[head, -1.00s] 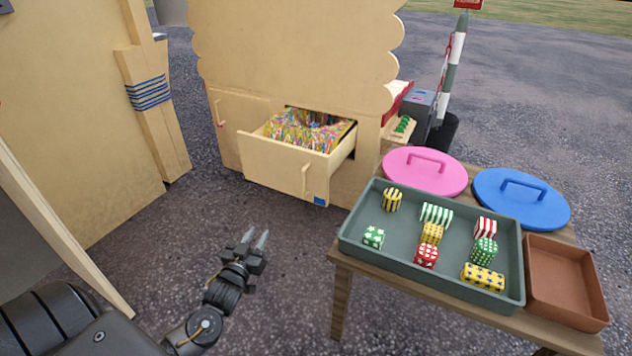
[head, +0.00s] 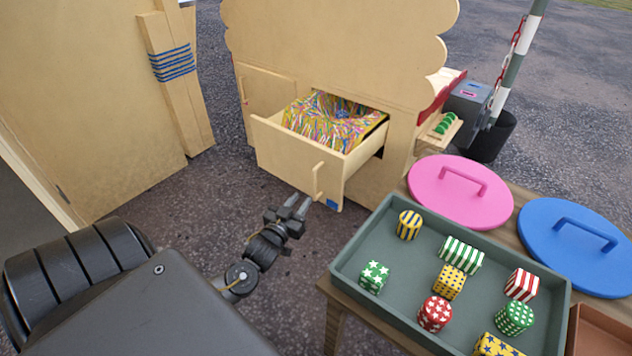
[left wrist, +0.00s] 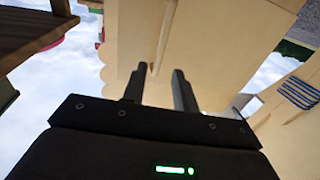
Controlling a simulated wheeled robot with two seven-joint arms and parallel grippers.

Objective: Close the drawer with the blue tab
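The drawer (head: 282,152) with the blue tab (head: 333,203) stands pulled out of the wooden cabinet, full of colourful striped sweets or paper (head: 325,120). The tab is at the lower right corner of its front. An upright wooden handle (head: 317,182) sits on the front. My left gripper (head: 297,207) is just in front of the drawer's front, near the handle, with its fingers apart and nothing between them. In the left wrist view the gripper (left wrist: 159,85) faces the pale drawer front, with the handle (left wrist: 161,40) beyond the fingertips. My right gripper is out of view.
A table on the right holds a green tray (head: 350,262) of several patterned sweets, a pink lid (head: 450,205), a blue lid (head: 570,262) and a brown tray (head: 598,335). Bare ground lies left of the drawer.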

